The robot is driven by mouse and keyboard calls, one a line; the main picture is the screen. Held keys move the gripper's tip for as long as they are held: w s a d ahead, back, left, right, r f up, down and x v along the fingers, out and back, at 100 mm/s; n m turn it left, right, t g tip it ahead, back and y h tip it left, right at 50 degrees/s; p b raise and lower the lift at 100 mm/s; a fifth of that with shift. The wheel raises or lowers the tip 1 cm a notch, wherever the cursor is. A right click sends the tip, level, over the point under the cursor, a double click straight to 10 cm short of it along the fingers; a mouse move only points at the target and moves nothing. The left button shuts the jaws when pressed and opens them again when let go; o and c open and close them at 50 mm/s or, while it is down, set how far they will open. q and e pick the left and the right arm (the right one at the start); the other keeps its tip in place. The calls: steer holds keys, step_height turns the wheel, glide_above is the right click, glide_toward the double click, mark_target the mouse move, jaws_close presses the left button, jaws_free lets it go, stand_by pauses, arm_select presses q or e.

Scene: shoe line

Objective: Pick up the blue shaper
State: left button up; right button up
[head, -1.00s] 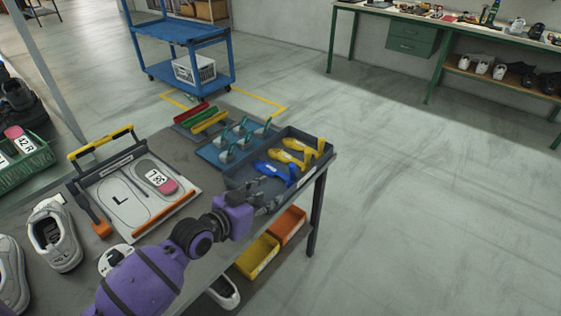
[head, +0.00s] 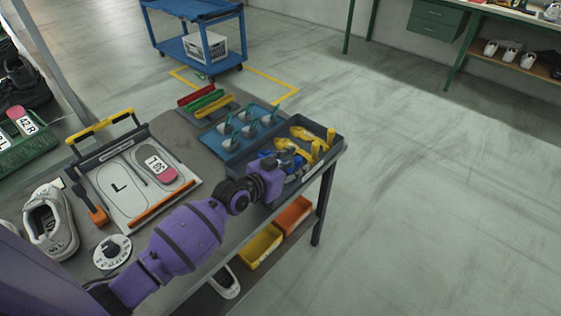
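The blue shaper (head: 265,155) lies in a dark grey tray (head: 337,152) at the right end of the table. Only small blue parts of it show, because my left gripper covers the rest. My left gripper (head: 288,162) is at the blue shaper, with its purple wrist over the tray's near side. Its fingers are small and blend with the tray, so I cannot tell whether they are open or shut, or touching the shaper. My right gripper is not in view.
Yellow shapers (head: 306,134) lie right behind the blue one in the same tray. A blue tray (head: 236,146) with green-handled items is to the left. Yellow (head: 260,246) and orange (head: 293,214) bins sit under the table edge. Open floor is to the right.

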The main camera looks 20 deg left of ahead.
arm_select(q)
steer(key=shift+w, duration=0.1)
jaws_close()
steer(key=shift+r, duration=0.1)
stand_by(0.3)
